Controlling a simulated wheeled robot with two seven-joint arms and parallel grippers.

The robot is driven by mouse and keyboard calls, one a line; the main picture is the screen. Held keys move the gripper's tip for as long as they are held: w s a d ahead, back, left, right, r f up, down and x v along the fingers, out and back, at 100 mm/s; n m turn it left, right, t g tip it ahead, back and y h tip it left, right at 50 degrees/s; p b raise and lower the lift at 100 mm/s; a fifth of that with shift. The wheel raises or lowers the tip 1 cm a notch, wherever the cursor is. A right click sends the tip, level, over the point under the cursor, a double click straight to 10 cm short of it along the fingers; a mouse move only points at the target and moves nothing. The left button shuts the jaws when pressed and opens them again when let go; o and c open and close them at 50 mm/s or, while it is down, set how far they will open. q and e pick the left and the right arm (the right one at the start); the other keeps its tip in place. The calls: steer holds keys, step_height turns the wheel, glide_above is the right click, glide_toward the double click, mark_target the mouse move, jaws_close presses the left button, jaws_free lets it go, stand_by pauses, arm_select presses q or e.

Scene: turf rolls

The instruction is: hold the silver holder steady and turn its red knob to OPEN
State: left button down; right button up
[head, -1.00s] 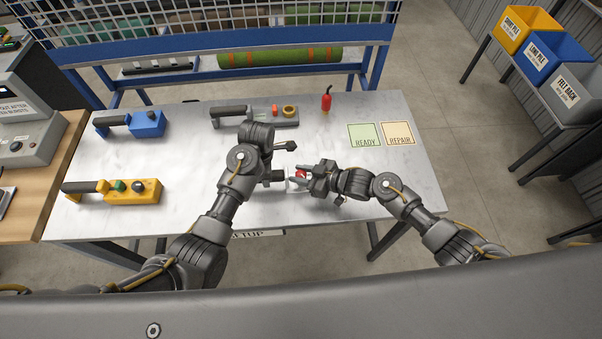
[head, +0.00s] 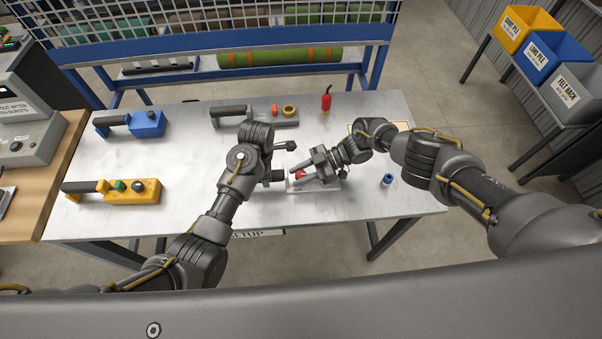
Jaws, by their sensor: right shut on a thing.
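The silver holder (head: 322,186) lies near the front middle of the white table, partly hidden by my grippers. Its red knob (head: 300,175) shows as a small red patch at the holder's left part. My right gripper (head: 298,174) reaches in from the right, with its fingers on either side of the red knob, shut on it. My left gripper (head: 281,176) is at the left end of the holder, largely hidden by its own wrist. I cannot see whether its fingers are open or shut. The knob's markings are too small to read.
A yellow tool (head: 132,190) and a blue tool (head: 146,124) lie at the left. A small blue cap (head: 388,180) is at the right. The REPAIR and READY squares are mostly hidden.

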steer(key=shift+w+n+g+h, duration=0.15)
steer(key=shift+n+g+h, duration=0.15)
steer(key=shift+n+g, duration=0.5)
steer(key=shift+d+r+n+g, duration=0.1)
steer(key=shift+r+n+g, duration=0.05)
steer(key=shift+n+g, duration=0.3)
steer(key=o, duration=0.7)
steer(key=shift+d, duration=0.1)
steer(key=shift+d, duration=0.15)
steer(key=v, duration=1.1)
steer(key=shift+w+d+r, duration=0.2)
steer(key=shift+d+r, duration=0.05)
steer(key=shift+r, duration=0.05)
steer(key=shift+o, duration=0.5)
